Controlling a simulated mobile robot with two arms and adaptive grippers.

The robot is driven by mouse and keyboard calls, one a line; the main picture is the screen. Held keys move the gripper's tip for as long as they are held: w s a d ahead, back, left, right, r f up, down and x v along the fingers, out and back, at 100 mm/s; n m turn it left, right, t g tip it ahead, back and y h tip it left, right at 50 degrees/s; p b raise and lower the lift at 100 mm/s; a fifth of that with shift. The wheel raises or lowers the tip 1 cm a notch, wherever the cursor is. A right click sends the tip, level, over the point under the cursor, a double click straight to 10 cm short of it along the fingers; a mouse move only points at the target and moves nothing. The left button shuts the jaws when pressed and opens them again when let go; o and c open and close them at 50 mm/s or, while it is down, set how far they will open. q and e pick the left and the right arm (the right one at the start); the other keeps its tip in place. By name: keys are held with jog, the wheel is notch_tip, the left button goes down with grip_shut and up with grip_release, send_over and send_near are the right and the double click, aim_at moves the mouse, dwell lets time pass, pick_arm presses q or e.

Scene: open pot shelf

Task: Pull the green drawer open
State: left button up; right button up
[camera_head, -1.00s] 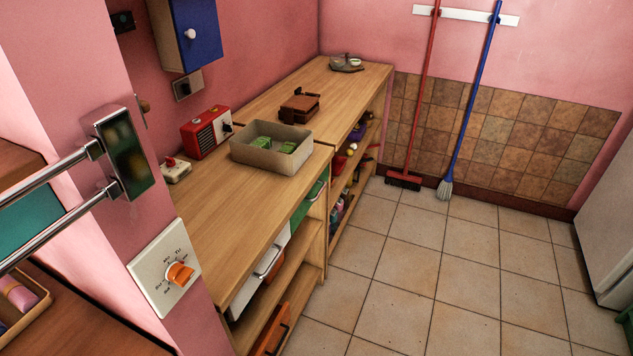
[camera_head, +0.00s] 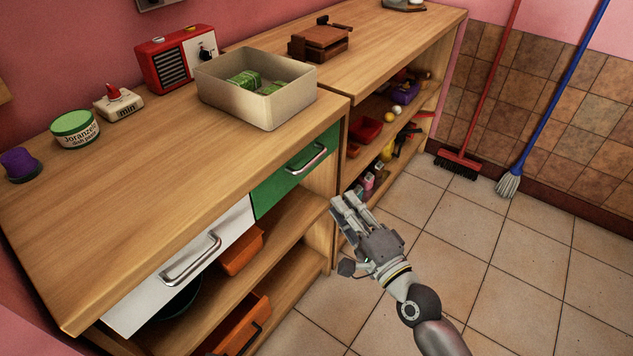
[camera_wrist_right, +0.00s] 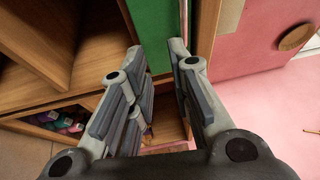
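The green drawer (camera_head: 275,188) is in the near wooden cabinet, under the right end of its top. Its front looks flush with the cabinet, and a curved metal handle (camera_head: 308,161) is on it. My right gripper (camera_head: 345,203) is in front of the cabinet, right of and lower than the handle, apart from it. In the right wrist view its two fingers (camera_wrist_right: 157,52) are spread with nothing between them. Part of the green front (camera_wrist_right: 152,28) shows just beyond the fingertips, with a thin grey bar by the right finger. My left gripper is not in view.
A white drawer front (camera_head: 185,268) with a metal handle is to the left. A beige box (camera_head: 258,95) with green items stands on the top.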

pick_arm(q)
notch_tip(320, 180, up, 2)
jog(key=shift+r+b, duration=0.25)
jog(key=shift+b, duration=0.05)
pick_arm(e)
jog(key=w+a+r, duration=0.4)
jog(key=w+a, duration=0.2)
jog(key=w, duration=0.2)
jog(key=shift+w+r+m+t+y, duration=0.2)
jog(key=shift+r+m+t+y, duration=0.1)
jog(key=shift+y, duration=0.1)
jog(key=shift+a, duration=0.1)
grip_shut()
